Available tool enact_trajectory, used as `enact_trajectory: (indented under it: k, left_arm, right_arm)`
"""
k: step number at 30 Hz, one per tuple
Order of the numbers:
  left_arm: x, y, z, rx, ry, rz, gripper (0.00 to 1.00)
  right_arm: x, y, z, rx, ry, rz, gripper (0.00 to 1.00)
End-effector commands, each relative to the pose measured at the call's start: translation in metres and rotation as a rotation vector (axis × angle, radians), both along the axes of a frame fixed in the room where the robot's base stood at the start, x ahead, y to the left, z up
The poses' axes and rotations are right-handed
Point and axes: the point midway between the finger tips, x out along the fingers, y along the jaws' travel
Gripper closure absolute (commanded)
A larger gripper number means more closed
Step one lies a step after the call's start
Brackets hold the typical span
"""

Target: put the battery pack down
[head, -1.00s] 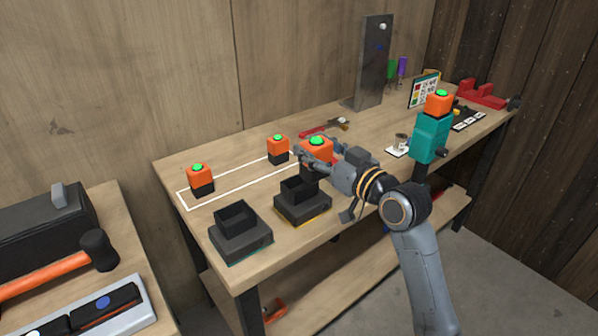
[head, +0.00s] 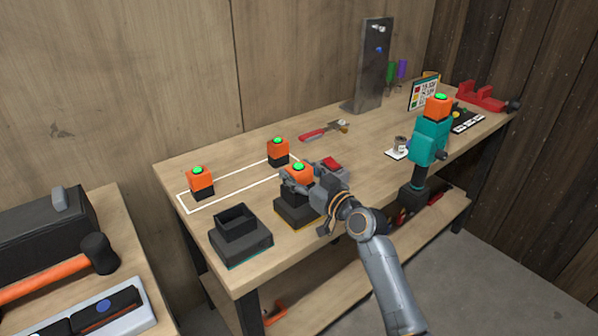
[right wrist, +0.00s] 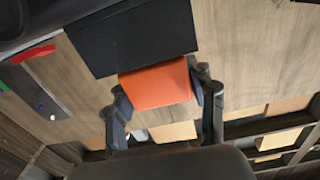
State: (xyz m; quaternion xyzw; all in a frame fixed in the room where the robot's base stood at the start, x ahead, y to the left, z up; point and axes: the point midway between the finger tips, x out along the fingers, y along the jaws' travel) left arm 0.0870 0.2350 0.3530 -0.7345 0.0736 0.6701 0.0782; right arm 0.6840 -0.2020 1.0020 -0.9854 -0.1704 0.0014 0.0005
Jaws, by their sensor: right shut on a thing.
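An orange battery pack with a green button on top (head: 298,171) is in my right gripper (head: 300,180), over the right dark charger with a yellow edge (head: 292,218). The fingers close on its sides; its orange body also shows between them in the right wrist view (right wrist: 158,87). The pack is upright and its lower part is hidden by the fingers, so I cannot tell whether it sits fully in the socket. The left charger with a teal edge (head: 240,247) is empty. My left gripper is not in view.
Two more orange packs, one left (head: 200,180) and one right (head: 278,150), stand by a white outline. A teal tool (head: 430,138) with an orange pack on top is at the bench's front right. A red-handled tool (head: 318,132) lies behind. A tall metal plate (head: 372,68) stands at the back.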

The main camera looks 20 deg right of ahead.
Motion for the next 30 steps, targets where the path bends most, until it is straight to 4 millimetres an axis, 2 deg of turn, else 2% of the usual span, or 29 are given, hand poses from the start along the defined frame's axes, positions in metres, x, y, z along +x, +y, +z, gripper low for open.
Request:
enact_trajectory:
  k: [4, 5, 8, 21, 26, 30]
  left_arm:
    - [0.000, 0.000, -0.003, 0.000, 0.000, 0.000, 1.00]
    - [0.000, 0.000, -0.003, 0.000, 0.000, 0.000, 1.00]
    - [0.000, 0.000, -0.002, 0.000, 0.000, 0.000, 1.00]
    - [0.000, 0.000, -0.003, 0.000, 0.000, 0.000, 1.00]
    - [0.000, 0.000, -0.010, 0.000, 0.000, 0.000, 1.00]
    - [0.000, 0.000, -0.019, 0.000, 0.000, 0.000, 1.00]
  right_arm:
    - [0.000, 0.000, 0.000, 0.000, -0.004, -0.001, 0.95]
    - [0.000, 0.000, -0.002, -0.001, -0.001, 0.000, 0.42]
    - [0.000, 0.000, -0.001, 0.000, -0.002, 0.000, 0.22]
    - [0.000, 0.000, -0.004, 0.003, 0.000, 0.000, 0.22]
    - [-0.027, -0.010, -0.006, -0.005, -0.003, -0.001, 0.22]
    - [-0.059, -0.023, -0.007, -0.007, -0.001, -0.001, 0.22]
